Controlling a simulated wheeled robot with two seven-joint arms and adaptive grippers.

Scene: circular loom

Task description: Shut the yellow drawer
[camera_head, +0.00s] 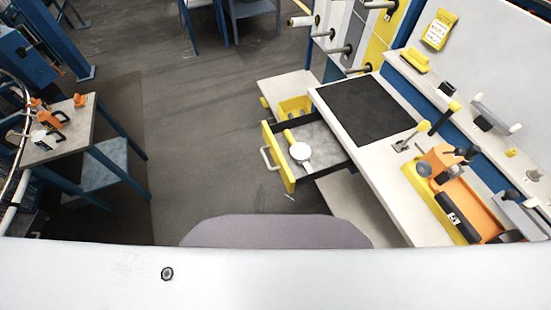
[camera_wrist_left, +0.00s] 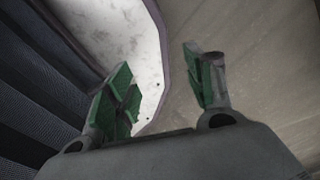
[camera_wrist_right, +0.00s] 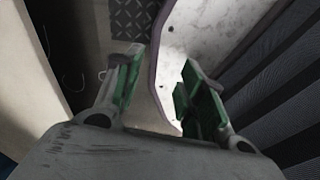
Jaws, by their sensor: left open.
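The yellow drawer front (camera_head: 277,158) belongs to a drawer that stands pulled out of the workbench in the head view. A pale bar handle (camera_head: 267,158) is on its front. Inside the drawer lies a round white tool (camera_head: 300,151) with a yellow handle. Neither gripper shows in the head view. My left gripper (camera_wrist_left: 160,78) is open and empty in the left wrist view, with green-padded fingers apart. My right gripper (camera_wrist_right: 157,78) also has its fingers apart with nothing between them. The drawer cannot be made out in either wrist view.
The workbench (camera_head: 385,196) with a black mat (camera_head: 367,108) stands at the right. An orange and yellow fixture (camera_head: 450,195) sits on it. A small yellow bin (camera_head: 294,106) is behind the drawer. A side table (camera_head: 60,138) stands at the left. The floor (camera_head: 200,120) between is clear.

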